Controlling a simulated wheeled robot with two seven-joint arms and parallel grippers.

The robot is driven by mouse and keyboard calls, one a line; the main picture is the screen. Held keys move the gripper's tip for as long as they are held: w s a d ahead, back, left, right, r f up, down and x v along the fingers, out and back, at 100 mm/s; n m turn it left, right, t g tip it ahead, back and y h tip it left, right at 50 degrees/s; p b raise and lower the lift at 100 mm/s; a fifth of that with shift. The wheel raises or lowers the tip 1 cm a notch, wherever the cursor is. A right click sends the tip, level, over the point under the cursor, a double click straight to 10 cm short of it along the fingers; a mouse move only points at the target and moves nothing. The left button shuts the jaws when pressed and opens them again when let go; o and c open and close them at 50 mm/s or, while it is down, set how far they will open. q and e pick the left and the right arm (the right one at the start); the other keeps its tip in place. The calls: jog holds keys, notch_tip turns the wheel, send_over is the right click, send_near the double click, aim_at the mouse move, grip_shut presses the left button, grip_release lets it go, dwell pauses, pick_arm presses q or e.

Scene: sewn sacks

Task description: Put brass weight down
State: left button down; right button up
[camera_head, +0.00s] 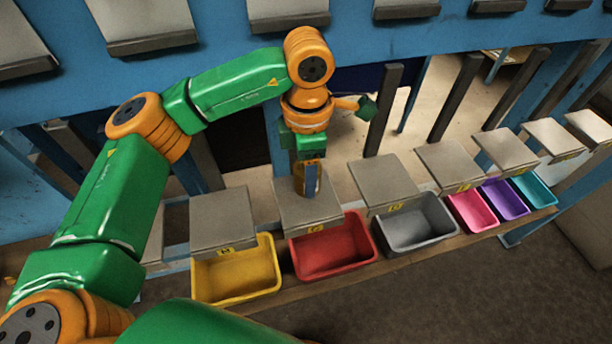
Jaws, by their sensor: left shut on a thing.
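My left gripper (308,184) points down over a grey square platform (323,209) behind the red bin. It is shut on the brass weight (298,181), a small brownish-gold piece partly hidden by the fingers. The weight is at or just above the platform top; I cannot tell whether it touches. My right gripper is not in view.
A row of grey platforms with yellow tags runs left to right, including bare ones on the left (222,216) and right (382,183). Bins stand in front: yellow (237,298), red (335,270), grey (418,246), pink, purple and teal. Dark posts (384,110) rise behind.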

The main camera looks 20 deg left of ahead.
pick_arm(q)
jog(key=f, duration=0.1)
jog(key=f+p, duration=0.1)
jog(key=f, duration=0.1)
jog(key=shift+w+a+f+p, duration=0.15)
jog(key=shift+w+f+p, duration=0.05)
jog(key=shift+p, duration=0.1)
jog(key=shift+f, duration=0.25)
jog(key=shift+c, duration=0.6)
grip_release()
jog(key=shift+s, duration=0.1)
jog(key=shift+r, duration=0.1)
jog(key=shift+r, duration=0.3)
notch_tip(320, 180, up, 6)
jog(key=shift+r+b, duration=0.25)
jog(key=shift+b, duration=0.6)
jog(key=shift+r, duration=0.3)
